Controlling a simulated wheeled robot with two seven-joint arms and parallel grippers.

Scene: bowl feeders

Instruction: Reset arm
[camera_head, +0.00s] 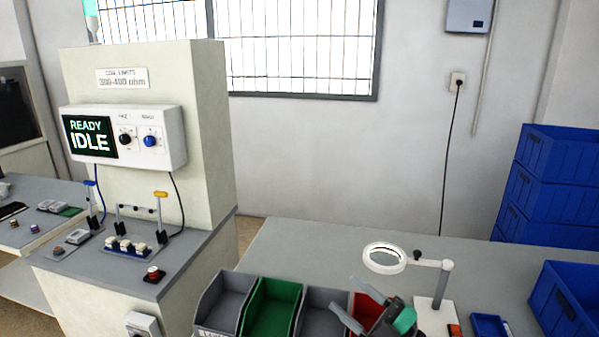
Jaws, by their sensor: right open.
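My right gripper (344,295) shows at the bottom of the head view, right of the middle. Its two grey fingers are spread apart and point up and to the left, with nothing seen between them. It is in front of a row of bins, partly covering a red bin (366,312). My left gripper is not in view.
A grey bin (208,318), a green bin (270,307) and another grey bin (325,297) stand at the table's front. A ring magnifier (385,258) stands close behind my gripper. Blue crates (550,170) stack at right. A tester cabinet (150,200) reading READY IDLE stands left. The table's back (310,245) is clear.

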